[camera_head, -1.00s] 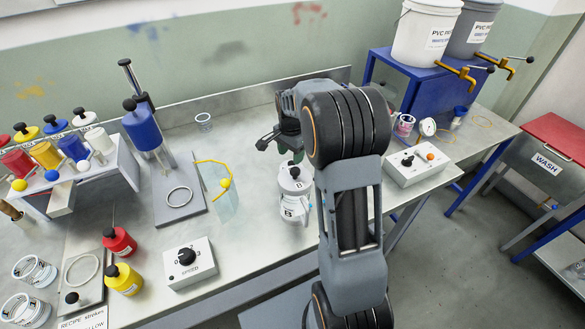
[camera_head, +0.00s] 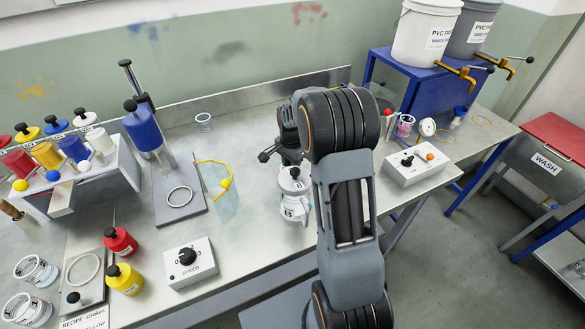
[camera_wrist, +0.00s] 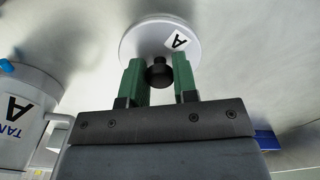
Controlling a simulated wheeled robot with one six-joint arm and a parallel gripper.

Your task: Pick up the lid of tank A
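The lid of tank A (camera_wrist: 134,40) is a pale round disc with an "A" label in the wrist view. Its black knob (camera_wrist: 158,72) sits between the green fingers of my gripper (camera_wrist: 159,70). The fingers flank the knob closely; I cannot tell whether they press on it. Tank A (camera_wrist: 22,115), a pale cylinder labelled "TANK A", stands at the left of the wrist view. In the head view my arm hides the lid and most of my gripper; a dark part of the gripper (camera_head: 272,153) shows left of the arm.
A white tank with a black-knobbed lid (camera_head: 293,183), its label seemingly "B", stands close to my gripper in the head view. A control box (camera_head: 417,162) is right. The bench behind is mostly clear.

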